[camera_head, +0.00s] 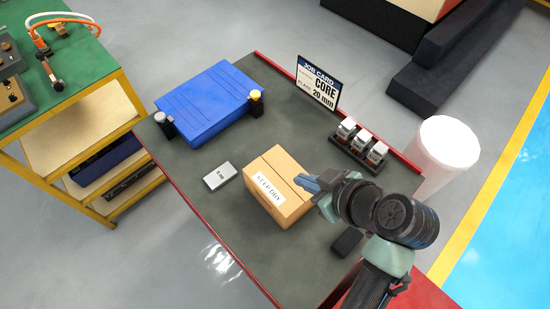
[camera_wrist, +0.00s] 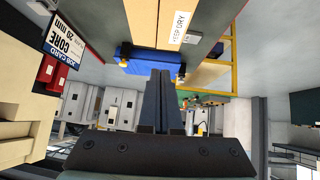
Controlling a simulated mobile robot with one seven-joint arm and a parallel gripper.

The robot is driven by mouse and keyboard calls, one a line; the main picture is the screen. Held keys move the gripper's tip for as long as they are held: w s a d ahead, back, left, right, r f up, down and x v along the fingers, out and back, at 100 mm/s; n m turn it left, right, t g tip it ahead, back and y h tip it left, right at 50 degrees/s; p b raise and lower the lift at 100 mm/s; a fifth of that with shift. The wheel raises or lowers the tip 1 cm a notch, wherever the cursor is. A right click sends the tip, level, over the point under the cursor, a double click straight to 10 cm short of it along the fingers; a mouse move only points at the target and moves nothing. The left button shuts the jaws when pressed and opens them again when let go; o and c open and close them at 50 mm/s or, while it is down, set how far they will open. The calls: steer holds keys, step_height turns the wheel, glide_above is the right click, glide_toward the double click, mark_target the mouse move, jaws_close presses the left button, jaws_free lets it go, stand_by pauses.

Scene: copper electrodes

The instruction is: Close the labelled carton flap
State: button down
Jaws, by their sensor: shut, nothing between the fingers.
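The tan carton (camera_head: 287,167) stands on the grey table top, its white KEEP DRY label (camera_head: 269,188) on the panel along its lower-left side. I cannot tell from here whether that labelled panel is a flap lying flat or partly raised. My gripper (camera_head: 301,182) is shut and empty, with its blue fingertips at the carton's right side, by the upper edge. Whether they touch it is unclear. In the wrist view the shut fingers (camera_wrist: 160,74) point away from the camera, and the carton's label (camera_wrist: 180,27) shows above them, upside-down scene around it.
A blue case (camera_head: 208,103) lies at the back left of the table. A small grey block (camera_head: 220,176) lies left of the carton. A rack of small jars (camera_head: 359,145) and a job card (camera_head: 318,84) stand behind. A white bin (camera_head: 446,147) stands off the table's right edge.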

steer(key=p, duration=0.2)
glide_above(279, 179)
steer(key=s, duration=0.2)
steer(key=f, duration=0.6)
steer(key=shift+d+f, duration=0.35)
steer(key=shift+d, duration=0.05)
step_height(279, 179, down, 2)
steer(key=shift+f, duration=0.2)
steer(key=shift+w+d+f+p, duration=0.15)
steer(key=shift+f+p, duration=0.15)
steer(key=shift+f, duration=0.65)
steer(key=shift+f+b, duration=0.55)
steer(key=shift+b, duration=0.25)
steer(key=shift+r+p, duration=0.3)
steer(key=shift+r, duration=0.1)
